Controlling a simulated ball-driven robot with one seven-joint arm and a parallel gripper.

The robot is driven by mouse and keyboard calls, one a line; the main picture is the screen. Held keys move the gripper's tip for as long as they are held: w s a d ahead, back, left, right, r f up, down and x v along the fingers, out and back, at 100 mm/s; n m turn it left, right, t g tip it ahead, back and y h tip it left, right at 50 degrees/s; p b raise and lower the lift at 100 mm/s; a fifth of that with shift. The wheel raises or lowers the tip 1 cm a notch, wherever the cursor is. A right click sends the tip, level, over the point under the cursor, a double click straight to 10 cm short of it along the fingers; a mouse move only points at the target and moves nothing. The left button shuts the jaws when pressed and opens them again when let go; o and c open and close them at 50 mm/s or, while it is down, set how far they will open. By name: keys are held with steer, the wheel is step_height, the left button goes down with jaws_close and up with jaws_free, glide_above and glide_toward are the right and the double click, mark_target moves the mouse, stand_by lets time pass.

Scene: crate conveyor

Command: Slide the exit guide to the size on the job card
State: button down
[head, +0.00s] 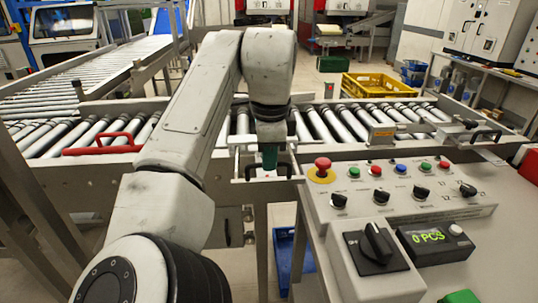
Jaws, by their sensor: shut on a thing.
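My gripper (269,158) reaches down at the near rail of the roller conveyor, in the middle of the view. It is shut on what looks like the exit guide (245,165), a light metal bracket at the rail's near side. The fingertips and the part of the guide between them are small and mostly hidden by my wrist. I cannot make out a size scale or a job card.
The roller conveyor (317,122) runs across the view. A red handle (88,150) lies at its left, a black handle (487,136) at its right. A control panel (440,211) with a red stop button (322,164) and a counter reading "0 PCS" (428,237) stands close at right.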

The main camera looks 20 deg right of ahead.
steer(key=w+d+p, duration=0.1)
steer(key=w+p, duration=0.1)
steer(key=w+d+p, duration=0.1)
steer(key=w+p, duration=0.1)
steer(key=w, duration=0.1)
steer(key=w+p, duration=0.2)
steer(key=w, duration=0.1)
steer(key=shift+w+d+r+p, duration=0.25)
steer(key=shift+d+r+p, duration=0.05)
steer(key=shift+d+p, duration=0.1)
steer(key=shift+w+d+f+p, duration=0.15)
steer(key=shift+w+p, duration=0.15)
steer(key=shift+w, duration=0.3)
steer(key=c, duration=1.2)
jaws_free()
steer(key=shift+f, duration=0.15)
steer(key=shift+o, duration=0.2)
step_height(320, 180, up, 11)
steer(key=s, duration=0.2)
steer(key=shift+a+f+b, duration=0.15)
steer(key=shift+a+b, duration=0.15)
steer(key=shift+b, duration=0.05)
